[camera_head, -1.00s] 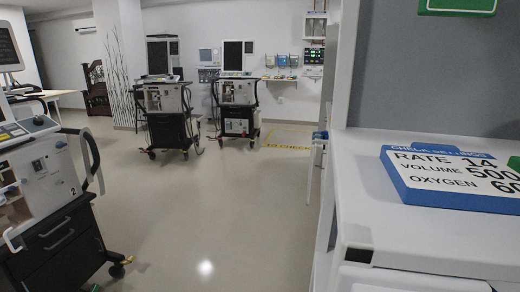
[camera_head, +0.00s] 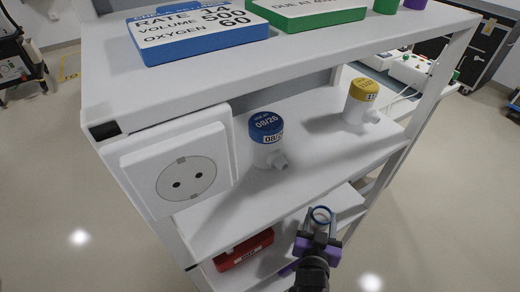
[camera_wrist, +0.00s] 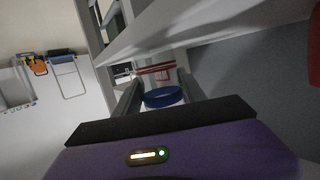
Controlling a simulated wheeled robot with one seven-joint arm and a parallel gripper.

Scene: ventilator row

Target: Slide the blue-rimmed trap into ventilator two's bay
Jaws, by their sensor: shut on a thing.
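My gripper (camera_head: 320,228) is low in the head view, in front of the lower shelves. It is shut on the blue-rimmed trap, whose round blue rim (camera_head: 322,214) shows at the fingertips. In the wrist view the blue rim (camera_wrist: 164,97) sits between the two fingers, with a clear body and red markings beyond it. The shelf edge hangs close above it there. A part of a ventilator (camera_head: 18,62) shows at the left edge of the head view; its number cannot be read. No bay shows clearly.
A white shelf unit (camera_head: 215,92) fills the middle, with a blue settings sign (camera_head: 200,35) and a green sign (camera_head: 305,12) on top. A blue-capped canister (camera_head: 267,140) and a yellow-capped one (camera_head: 361,103) stand on the middle shelf, a red box (camera_head: 243,250) below.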

